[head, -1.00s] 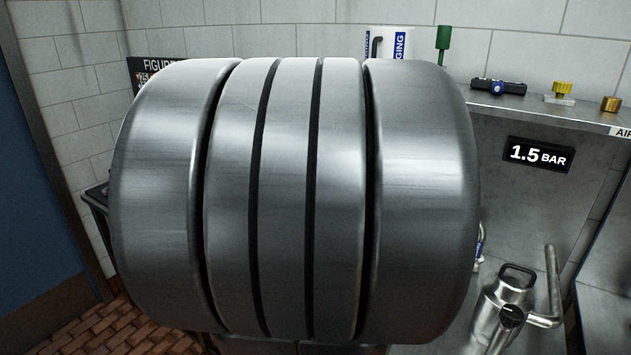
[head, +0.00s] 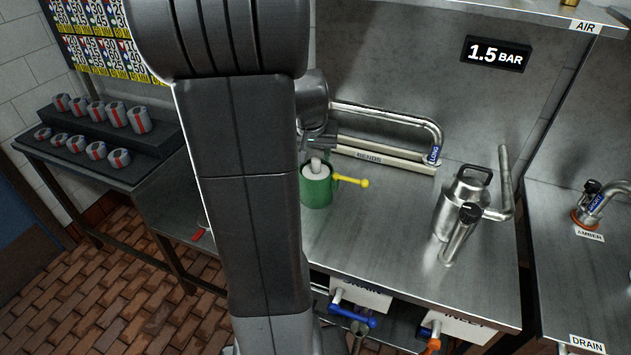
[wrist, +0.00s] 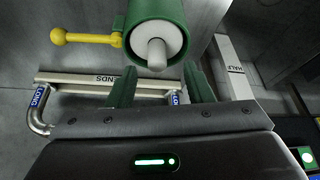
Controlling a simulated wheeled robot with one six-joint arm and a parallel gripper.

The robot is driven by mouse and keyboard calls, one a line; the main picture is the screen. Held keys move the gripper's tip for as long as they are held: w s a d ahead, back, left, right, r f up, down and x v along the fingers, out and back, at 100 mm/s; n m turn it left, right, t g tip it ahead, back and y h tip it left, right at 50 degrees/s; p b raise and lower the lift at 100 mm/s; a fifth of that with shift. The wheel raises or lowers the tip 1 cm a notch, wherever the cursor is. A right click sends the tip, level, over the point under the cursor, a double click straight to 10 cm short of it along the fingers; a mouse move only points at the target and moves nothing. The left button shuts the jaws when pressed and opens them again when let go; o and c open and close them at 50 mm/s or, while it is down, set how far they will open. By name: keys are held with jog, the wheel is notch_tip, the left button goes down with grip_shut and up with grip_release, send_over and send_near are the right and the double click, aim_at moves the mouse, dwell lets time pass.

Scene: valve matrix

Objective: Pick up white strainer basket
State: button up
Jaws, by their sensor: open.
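The white strainer basket (head: 316,172) sits in the top of a green cylindrical body (head: 317,193) with a yellow side handle (head: 351,181). In the wrist view the basket's white knob (wrist: 157,53) points toward my gripper from inside the green rim (wrist: 153,12). My gripper (wrist: 161,85) is open and empty, its two green fingers spread to either side below the knob, and I see no contact. In the head view my gripper (head: 318,143) is just above and behind the basket, partly hidden by my own arm.
The steel bench right of the green body is clear up to a metal canister (head: 462,203) with a bent pipe. Bent pipes lie in a labelled rack (head: 380,158) behind. A dark stepped stand (head: 95,135) with grey-and-red rings is at left. Blue and orange handles show below the bench edge.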

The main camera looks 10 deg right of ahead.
aim_at(316, 158)
jog(key=shift+d+x, duration=0.1)
jog(key=shift+x, duration=1.05)
jog(key=shift+d+x, duration=0.15)
jog(key=shift+x, duration=1)
jog(key=shift+c, duration=0.2)
grip_shut()
